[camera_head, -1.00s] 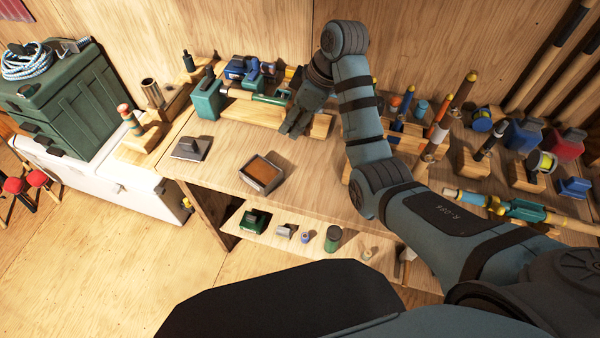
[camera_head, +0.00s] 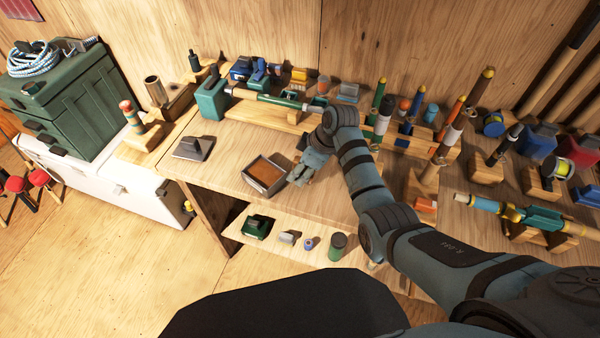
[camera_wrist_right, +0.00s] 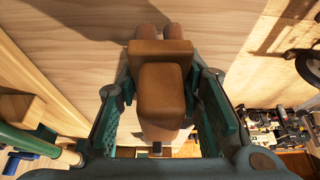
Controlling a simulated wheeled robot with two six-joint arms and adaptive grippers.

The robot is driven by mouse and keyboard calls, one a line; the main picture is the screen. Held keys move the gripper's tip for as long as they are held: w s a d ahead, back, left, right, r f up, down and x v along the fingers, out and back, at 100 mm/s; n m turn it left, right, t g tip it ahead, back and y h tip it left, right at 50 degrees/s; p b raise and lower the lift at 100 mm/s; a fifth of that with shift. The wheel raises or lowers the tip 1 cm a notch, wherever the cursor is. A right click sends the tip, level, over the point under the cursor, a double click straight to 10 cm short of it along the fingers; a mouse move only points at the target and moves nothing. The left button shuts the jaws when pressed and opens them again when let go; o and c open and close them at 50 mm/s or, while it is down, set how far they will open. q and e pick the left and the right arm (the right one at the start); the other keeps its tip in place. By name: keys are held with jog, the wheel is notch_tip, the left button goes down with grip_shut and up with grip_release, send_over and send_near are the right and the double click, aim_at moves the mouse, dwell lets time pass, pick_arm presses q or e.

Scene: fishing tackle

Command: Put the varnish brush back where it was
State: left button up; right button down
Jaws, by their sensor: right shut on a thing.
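My right gripper (camera_head: 300,174) is low over the workbench, just right of the square tray (camera_head: 279,163) with a brown inside. In the right wrist view my right gripper (camera_wrist_right: 160,92) has its two green-padded fingers on either side of a brown, blocky thing (camera_wrist_right: 162,88). I take this to be the varnish brush; its bristles do not show clearly. Two ribbed round ends show beyond it. In the head view the gripper hides the held thing. I cannot tell whether it touches the bench. My left gripper is not in view.
A flat grey plate with a knob (camera_head: 194,148) lies left of the tray. A long wooden rack with a green rod (camera_head: 268,98) runs behind. Upright rods in wooden stands (camera_head: 440,148) crowd the right. A lower shelf (camera_head: 272,240) holds small items. Bench between tray and rack is clear.

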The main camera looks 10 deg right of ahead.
jog(key=shift+f, duration=0.55)
jog(key=shift+f, duration=0.4)
jog(key=shift+s+f, duration=0.15)
jog(key=shift+s, duration=0.1)
jog(key=c, duration=1.4)
grip_release()
jog(key=shift+c, duration=0.2)
jog(key=shift+o, duration=1.6)
jog(key=shift+w+f, duration=0.15)
jog(key=shift+w, duration=0.05)
